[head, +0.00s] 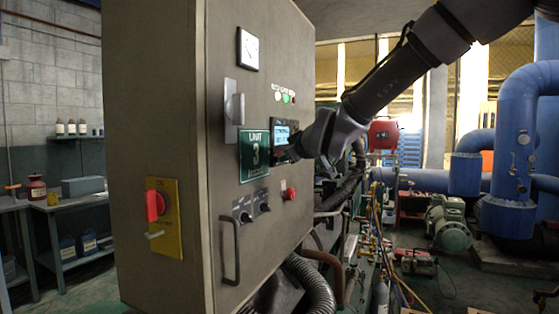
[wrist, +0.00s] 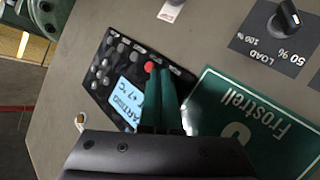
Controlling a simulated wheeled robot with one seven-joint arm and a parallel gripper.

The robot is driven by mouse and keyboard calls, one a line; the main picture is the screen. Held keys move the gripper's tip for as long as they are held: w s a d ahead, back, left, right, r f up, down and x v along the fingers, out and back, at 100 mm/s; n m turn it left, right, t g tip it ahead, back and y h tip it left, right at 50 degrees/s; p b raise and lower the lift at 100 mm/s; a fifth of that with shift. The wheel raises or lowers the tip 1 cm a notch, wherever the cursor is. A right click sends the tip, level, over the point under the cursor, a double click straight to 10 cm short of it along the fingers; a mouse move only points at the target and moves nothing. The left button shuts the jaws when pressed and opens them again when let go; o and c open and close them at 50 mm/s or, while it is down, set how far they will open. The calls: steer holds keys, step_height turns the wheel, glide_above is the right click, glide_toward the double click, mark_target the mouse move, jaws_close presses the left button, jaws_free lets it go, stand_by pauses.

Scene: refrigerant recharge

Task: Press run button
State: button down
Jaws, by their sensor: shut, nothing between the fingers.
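The black control panel (wrist: 120,75) carries a lit display (wrist: 127,103), upside down in the wrist view, with "ARTING" and "+7 °C" legible. A row of small buttons includes a red one (wrist: 150,66). My gripper (wrist: 162,75) is shut and empty, its green fingertips over the button row beside the red button. The fingers cover part of the panel, and no run button label is legible. I cannot tell whether the tips touch a button. In the head view my gripper (head: 298,151) is at the panel's right side, and the display (head: 282,135) is lit.
The panel is on a tall grey cabinet (head: 150,100). A green Unit 3 sign (head: 254,155), a red emergency button (head: 290,193), dark knobs (head: 245,216) and a door handle (head: 230,250) surround it. Hoses and blue pipes (head: 515,130) stand to the right.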

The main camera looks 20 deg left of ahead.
steer(key=shift+d, duration=0.1)
stand_by(0.3)
steer(key=shift+s+d, duration=0.1)
steer(key=shift+d, duration=0.6)
steer(key=shift+s+d, duration=0.15)
steer(key=shift+d, duration=2.35)
